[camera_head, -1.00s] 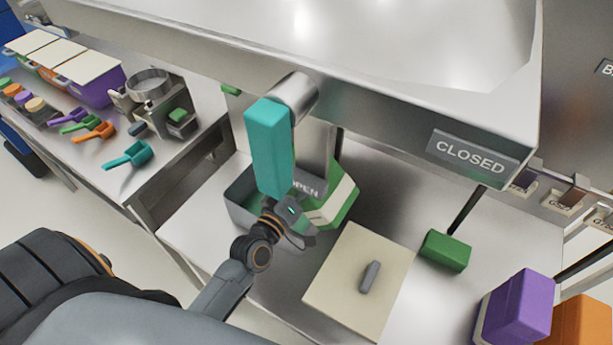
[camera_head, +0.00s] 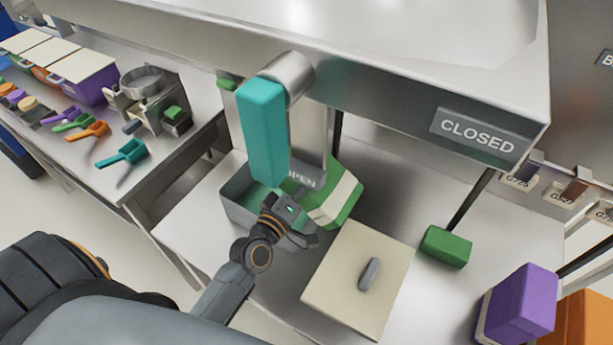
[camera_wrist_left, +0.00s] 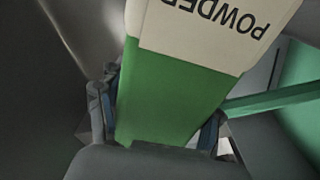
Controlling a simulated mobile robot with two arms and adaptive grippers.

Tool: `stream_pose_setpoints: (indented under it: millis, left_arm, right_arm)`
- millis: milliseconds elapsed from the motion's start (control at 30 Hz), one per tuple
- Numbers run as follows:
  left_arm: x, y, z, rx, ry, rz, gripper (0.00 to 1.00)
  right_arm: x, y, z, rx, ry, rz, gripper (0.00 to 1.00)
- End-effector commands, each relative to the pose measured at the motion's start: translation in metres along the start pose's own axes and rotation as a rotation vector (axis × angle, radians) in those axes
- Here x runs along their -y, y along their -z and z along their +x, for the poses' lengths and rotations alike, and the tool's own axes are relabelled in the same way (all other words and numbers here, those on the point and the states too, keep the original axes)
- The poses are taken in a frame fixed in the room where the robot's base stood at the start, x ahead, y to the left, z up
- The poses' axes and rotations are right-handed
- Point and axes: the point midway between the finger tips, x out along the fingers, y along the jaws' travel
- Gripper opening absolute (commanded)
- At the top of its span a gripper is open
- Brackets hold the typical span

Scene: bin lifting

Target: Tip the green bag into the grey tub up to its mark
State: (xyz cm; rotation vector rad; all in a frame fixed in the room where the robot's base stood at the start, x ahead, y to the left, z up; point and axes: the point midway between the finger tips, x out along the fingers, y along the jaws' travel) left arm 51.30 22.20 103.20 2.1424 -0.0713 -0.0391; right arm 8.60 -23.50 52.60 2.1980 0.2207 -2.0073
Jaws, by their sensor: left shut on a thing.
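The green bag (camera_head: 330,206) with a white band is tilted over the right side of the grey tub (camera_head: 238,212). My left gripper (camera_head: 298,226) is shut on it. In the left wrist view, the fingers (camera_wrist_left: 155,122) lie on both sides of the bag's green part (camera_wrist_left: 170,90), and its pale label reads POWDER. Green shows inside the tub in the head view, and a green surface (camera_wrist_left: 302,85) shows at the right in the wrist view. I cannot make out the tub's mark. The bag's mouth is hidden. My right gripper is not in view.
A teal handle (camera_head: 263,130) hangs in front of the tub below the steel hood. A cream lid (camera_head: 345,295) with a grey grip lies right of my gripper. A green block (camera_head: 446,247) and purple box (camera_head: 520,303) stand further right. Scoops lie on the left table.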

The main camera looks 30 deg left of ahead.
Motion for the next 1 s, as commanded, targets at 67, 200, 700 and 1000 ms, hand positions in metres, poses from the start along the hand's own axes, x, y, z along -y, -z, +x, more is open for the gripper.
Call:
stream_pose_setpoints:
  millis: [67, 200, 700, 1000]
  left_arm:
    - [-0.001, 0.001, 0.001, -0.006, -0.005, -0.014, 0.22]
    - [0.0, 0.0, 0.001, -0.006, -0.005, -0.034, 0.22]
    - [0.005, -0.006, 0.0, -0.006, -0.004, -0.114, 0.22]
    - [0.009, -0.009, 0.0, -0.004, -0.004, -0.169, 0.22]
  right_arm:
    - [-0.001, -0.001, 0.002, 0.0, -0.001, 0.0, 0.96]
    - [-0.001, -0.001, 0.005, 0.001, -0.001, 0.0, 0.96]
    - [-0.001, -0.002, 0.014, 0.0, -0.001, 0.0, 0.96]
    - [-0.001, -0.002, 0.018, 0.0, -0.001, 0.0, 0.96]
